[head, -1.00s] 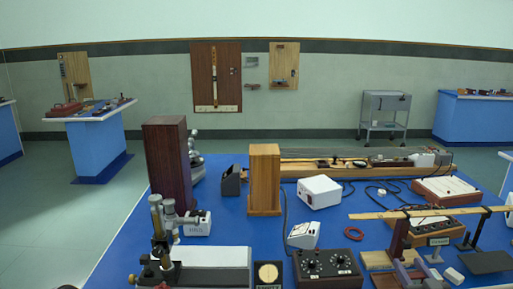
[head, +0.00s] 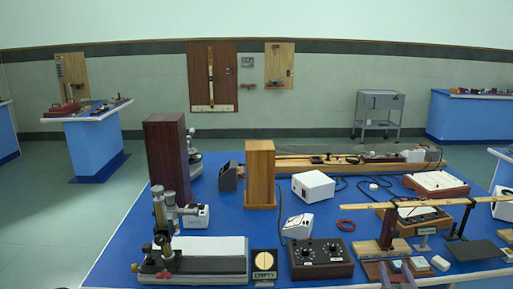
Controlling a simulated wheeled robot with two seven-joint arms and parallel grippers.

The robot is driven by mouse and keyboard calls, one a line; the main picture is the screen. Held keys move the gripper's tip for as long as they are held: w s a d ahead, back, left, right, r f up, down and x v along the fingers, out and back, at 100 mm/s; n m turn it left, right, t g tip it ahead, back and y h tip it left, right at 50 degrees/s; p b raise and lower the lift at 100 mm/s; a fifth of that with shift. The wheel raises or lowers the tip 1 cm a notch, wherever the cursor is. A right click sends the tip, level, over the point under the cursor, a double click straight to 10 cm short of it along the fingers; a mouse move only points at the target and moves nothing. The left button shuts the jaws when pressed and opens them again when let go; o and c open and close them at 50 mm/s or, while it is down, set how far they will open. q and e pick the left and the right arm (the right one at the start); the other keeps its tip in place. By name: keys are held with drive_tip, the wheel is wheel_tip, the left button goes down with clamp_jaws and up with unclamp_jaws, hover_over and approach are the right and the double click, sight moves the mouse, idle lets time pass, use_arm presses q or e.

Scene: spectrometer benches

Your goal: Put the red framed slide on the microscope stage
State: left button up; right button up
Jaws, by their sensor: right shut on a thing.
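A microscope (head: 166,215) with a grey and brass upright tube stands at the front left of the blue bench. Its long dark base carries a pale, flat-topped bed (head: 215,247) to the right. I cannot tell which surface is its stage. No red framed slide can be made out.
A small plaque marked EMPTY (head: 264,264) and a black knobbed box (head: 320,257) stand right of the microscope. A dark wooden block (head: 167,155) and a lighter one (head: 260,172) rise behind. Bare blue bench (head: 228,222) lies between them.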

drive_tip(key=a+f+n+y, duration=0.1)
drive_tip(key=a+y, duration=0.1)
drive_tip(key=a, duration=0.8)
drive_tip(key=w+a+f+n+y, duration=0.1)
drive_tip(key=a+f+y, duration=0.1)
drive_tip(key=a, duration=0.8)
drive_tip(key=shift+w+a+f+n+t, duration=0.2)
drive_tip(key=shift+a+n+t, duration=0.1)
drive_tip(key=shift+n, duration=0.1)
drive_tip(key=shift+d, duration=0.1)
